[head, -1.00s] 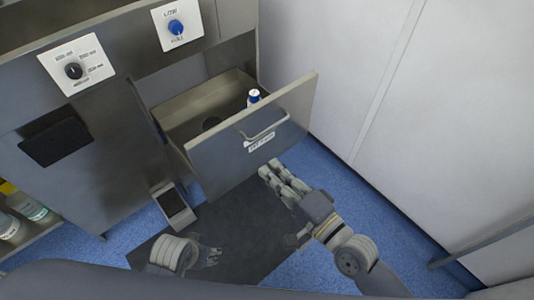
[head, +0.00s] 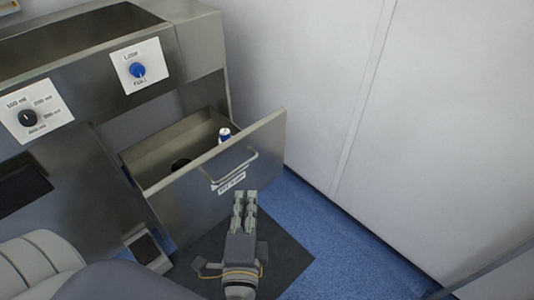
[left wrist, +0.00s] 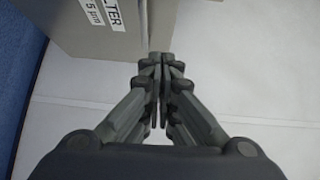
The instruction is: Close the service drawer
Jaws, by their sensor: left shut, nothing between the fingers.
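The service drawer (head: 218,172) stands pulled out of the steel cabinet in the head view. Its front has a bar handle (head: 233,170) and a white label, and its inside shows. The drawer front also shows at the top of the left wrist view (left wrist: 110,42), with part of the label. My left gripper (head: 244,194) is shut and empty, just in front of the drawer front, below the handle and label. In the left wrist view its fingertips (left wrist: 160,62) are together by the panel's edge. I cannot tell whether they touch it. My right gripper is not in view.
A bottle with a blue band (head: 224,135) stands in the drawer. Dials with a black knob (head: 27,118) and a blue knob (head: 137,70) are on the cabinet face above. A pale wall (head: 390,130) stands close on the right. Blue floor (head: 335,235) is free beside the dark mat (head: 285,262).

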